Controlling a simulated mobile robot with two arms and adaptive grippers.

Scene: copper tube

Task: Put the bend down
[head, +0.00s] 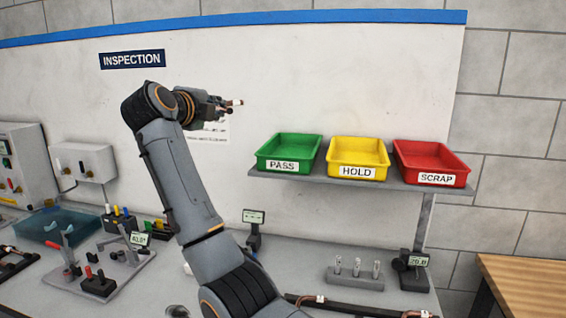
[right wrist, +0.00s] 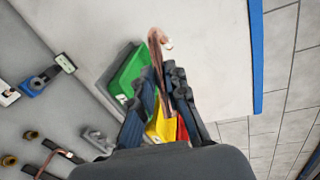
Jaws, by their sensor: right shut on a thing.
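My right gripper (head: 222,103) is raised in front of the white back panel, left of the three bins in the head view. It is shut on a copper bend, whose light end (head: 237,102) sticks out to the right. The bend is clear of the shelf and bench. My left gripper does not show.
Green PASS (head: 283,166), yellow HOLD (head: 357,172) and red SCRAP (head: 434,178) bins stand on a grey shelf (head: 330,183); they look empty. Fixtures (head: 110,260) crowd the bench's left.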

